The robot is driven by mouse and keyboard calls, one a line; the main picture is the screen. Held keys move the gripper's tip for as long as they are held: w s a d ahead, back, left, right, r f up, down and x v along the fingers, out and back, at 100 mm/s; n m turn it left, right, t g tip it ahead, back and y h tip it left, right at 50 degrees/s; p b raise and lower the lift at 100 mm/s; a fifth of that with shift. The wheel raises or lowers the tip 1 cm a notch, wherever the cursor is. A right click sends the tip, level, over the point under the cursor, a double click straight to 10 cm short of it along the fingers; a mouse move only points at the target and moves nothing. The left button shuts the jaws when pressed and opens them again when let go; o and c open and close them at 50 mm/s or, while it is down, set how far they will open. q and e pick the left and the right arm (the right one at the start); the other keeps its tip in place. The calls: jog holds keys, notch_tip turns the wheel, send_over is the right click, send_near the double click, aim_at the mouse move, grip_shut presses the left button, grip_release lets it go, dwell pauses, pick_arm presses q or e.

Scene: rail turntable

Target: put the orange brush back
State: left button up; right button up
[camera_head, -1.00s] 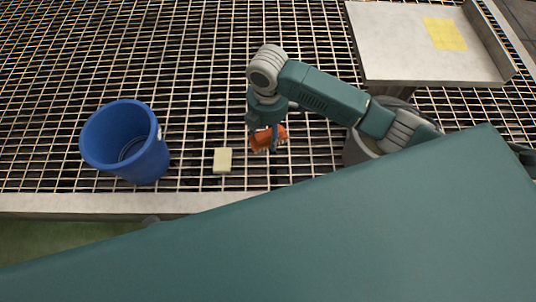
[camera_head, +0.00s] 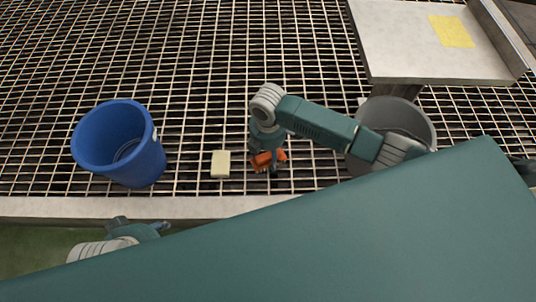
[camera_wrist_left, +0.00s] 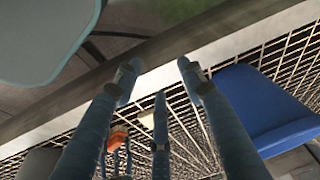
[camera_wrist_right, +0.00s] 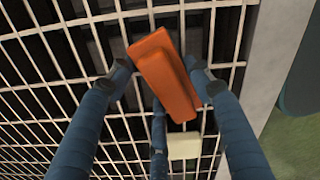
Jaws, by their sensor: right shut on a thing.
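The orange brush (camera_head: 264,158) is held low over the metal grating in the head view. My right gripper (camera_head: 266,163) points down and is shut on it. In the right wrist view the brush (camera_wrist_right: 165,75) lies slanted between the fingertips, its smooth orange back toward the camera. The gap between brush and grating cannot be judged. My left gripper shows only partly at the lower left of the head view. In the left wrist view my left gripper (camera_wrist_left: 158,75) has its fingers spread with nothing between them.
A pale block (camera_head: 221,164) lies on the grating just left of the brush. A blue bucket (camera_head: 120,145) stands farther left, and a grey bin (camera_head: 415,122) at right. A pale raised tray (camera_head: 400,45) with a yellow square (camera_head: 452,31) is at back right. The grating behind is clear.

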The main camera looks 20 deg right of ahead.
jog(key=shift+f, duration=0.15)
jog(key=o, duration=1)
jog(key=shift+r, duration=0.4)
notch_tip(320, 180, up, 11)
jog(key=p, duration=0.3)
jog(key=shift+f+p, duration=0.1)
jog(key=shift+p, duration=0.2)
pick_arm(q)
jog(key=s+x, duration=0.2)
jog(key=x, duration=0.9)
jog(key=shift+f+g, duration=0.4)
jog(key=shift+f, duration=0.1)
pick_arm(e)
jog(key=shift+r, duration=0.45)
pick_arm(q)
jog(key=shift+s+d, duration=0.1)
